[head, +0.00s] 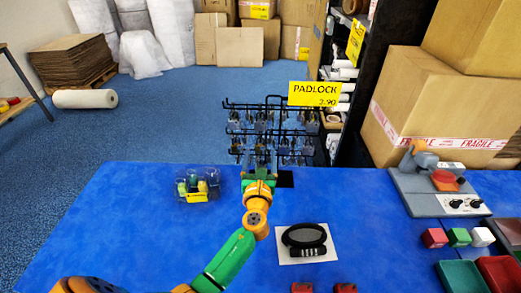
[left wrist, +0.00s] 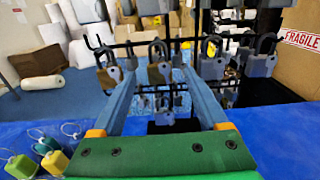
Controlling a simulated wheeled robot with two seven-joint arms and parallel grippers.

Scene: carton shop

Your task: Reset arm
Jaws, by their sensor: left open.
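My left gripper (head: 260,163) reaches out over the far edge of the blue table (head: 130,220), up to the padlock rack. In the left wrist view its two fingers (left wrist: 161,80) are spread apart with nothing clamped between them. A grey padlock (left wrist: 159,70) hangs from a hook in the gap seen between the fingers; I cannot tell how far beyond the tips it is. The black wire rack (head: 232,104) holds several padlocks in rows, under a yellow PADLOCK sign (head: 315,93). My right gripper is in neither view.
A grey machine (head: 436,190), coloured blocks and trays occupy the right side.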

